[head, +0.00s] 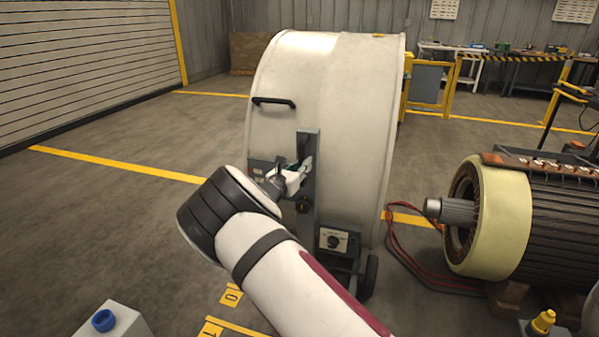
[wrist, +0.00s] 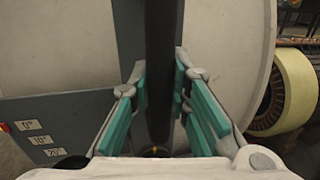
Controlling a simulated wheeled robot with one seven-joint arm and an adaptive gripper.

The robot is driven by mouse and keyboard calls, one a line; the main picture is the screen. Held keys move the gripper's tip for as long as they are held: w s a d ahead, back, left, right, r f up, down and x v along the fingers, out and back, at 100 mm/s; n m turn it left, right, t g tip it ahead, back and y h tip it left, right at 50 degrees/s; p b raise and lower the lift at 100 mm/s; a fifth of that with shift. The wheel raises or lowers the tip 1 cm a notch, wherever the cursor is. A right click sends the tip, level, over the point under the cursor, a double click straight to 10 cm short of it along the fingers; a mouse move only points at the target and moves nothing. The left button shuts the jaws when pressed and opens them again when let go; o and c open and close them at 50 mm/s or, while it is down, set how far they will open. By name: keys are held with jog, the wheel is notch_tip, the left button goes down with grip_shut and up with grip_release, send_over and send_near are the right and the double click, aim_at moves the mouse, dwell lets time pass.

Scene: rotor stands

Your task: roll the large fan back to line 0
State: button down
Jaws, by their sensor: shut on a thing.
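The large fan (head: 345,120) is a white drum on a wheeled base, upright in the middle of the head view. Its pale drum (wrist: 60,60) also fills the back of the wrist view. A grey upright (head: 308,225) runs up its near side. My gripper (head: 300,172) is at this upright; in the wrist view its teal-padded fingers (wrist: 161,80) close on both sides of a dark vertical bar (wrist: 162,35) of the fan. The line 0 tag (head: 231,295) is yellow, on the floor left of the fan's base. The fan's far wheels are hidden.
A second tag, 1 (head: 211,328), lies nearer. A large motor (head: 500,215) on blocks stands to the right, with red cables (head: 410,255) on the floor towards the fan. A grey box with a blue button (head: 104,320) is at front left. The left floor is clear.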

jog(key=shift+w+d+r, duration=0.1)
jog(key=shift+w, duration=0.05)
jog(key=c, duration=1.5)
grip_release()
jog(key=shift+w, duration=0.1)
jog(key=v, duration=1.2)
